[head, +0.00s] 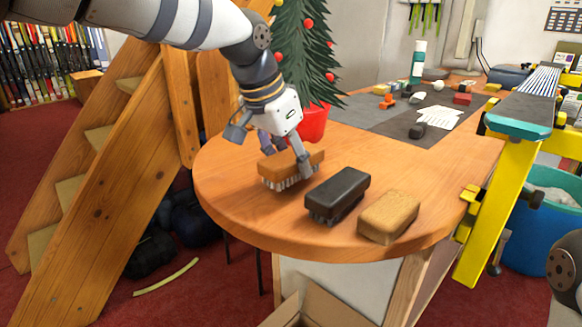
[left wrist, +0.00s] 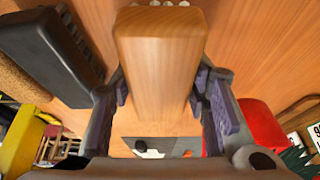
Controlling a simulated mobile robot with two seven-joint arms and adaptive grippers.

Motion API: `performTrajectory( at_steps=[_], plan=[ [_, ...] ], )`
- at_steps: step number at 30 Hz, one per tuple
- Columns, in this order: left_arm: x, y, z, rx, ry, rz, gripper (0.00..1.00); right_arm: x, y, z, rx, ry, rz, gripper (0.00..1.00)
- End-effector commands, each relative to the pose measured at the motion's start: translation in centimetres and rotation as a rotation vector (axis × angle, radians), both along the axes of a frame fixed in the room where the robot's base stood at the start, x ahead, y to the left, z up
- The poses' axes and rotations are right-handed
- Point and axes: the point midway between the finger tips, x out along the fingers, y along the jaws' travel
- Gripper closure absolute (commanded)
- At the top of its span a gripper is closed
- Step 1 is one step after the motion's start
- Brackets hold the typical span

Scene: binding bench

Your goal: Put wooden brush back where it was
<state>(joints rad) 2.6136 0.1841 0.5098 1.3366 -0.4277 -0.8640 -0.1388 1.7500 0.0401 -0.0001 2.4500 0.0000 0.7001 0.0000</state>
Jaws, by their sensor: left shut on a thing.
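The wooden brush (head: 291,167) has an orange-brown wooden back and pale bristles pointing down. It is at the left part of the round wooden table end (head: 240,213), left of a black brush (head: 337,192). My left gripper (head: 288,160) is shut on the wooden brush from above. In the left wrist view the brush (left wrist: 158,65) sits between the two finger pads, with bristle tips showing at the top edge. I cannot tell whether the bristles touch the table. My right gripper is not in view; part of my right arm shows at the right edge.
A tan block (head: 389,217) stands right of the black brush. A red pot (head: 313,124) with a small decorated tree is behind my left gripper. A grey mat (head: 392,122) with small items lies farther back. Wooden stairs (head: 95,180) stand left, and a yellow-legged conveyor (head: 497,210) right.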

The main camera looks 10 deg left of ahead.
Motion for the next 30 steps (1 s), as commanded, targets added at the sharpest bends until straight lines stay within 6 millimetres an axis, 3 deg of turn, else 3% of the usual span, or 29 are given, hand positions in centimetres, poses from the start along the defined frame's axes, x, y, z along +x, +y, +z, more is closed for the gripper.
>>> performTrajectory(
  at_steps=[3, 13, 14, 16, 26, 30],
  plan=[
    [-0.1, -0.1, -1.5, 0.000, -0.001, -0.003, 0.84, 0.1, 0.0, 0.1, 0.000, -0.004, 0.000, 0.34],
    [0.0, -0.2, -1.9, 0.001, -0.003, -0.002, 0.84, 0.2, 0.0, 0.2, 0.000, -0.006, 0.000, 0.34],
    [-0.1, -0.2, -2.0, 0.001, -0.003, -0.002, 0.55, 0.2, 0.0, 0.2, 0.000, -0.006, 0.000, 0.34],
    [0.0, -0.2, -2.0, 0.000, -0.002, -0.003, 0.39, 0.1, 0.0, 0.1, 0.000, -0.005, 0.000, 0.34],
    [0.0, -0.2, -1.8, 0.000, -0.002, -0.002, 0.37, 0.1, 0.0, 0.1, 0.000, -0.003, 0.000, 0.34],
    [-0.7, 0.3, 0.7, -0.001, -0.009, 0.000, 0.37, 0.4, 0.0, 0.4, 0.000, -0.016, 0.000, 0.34]
  ],
)
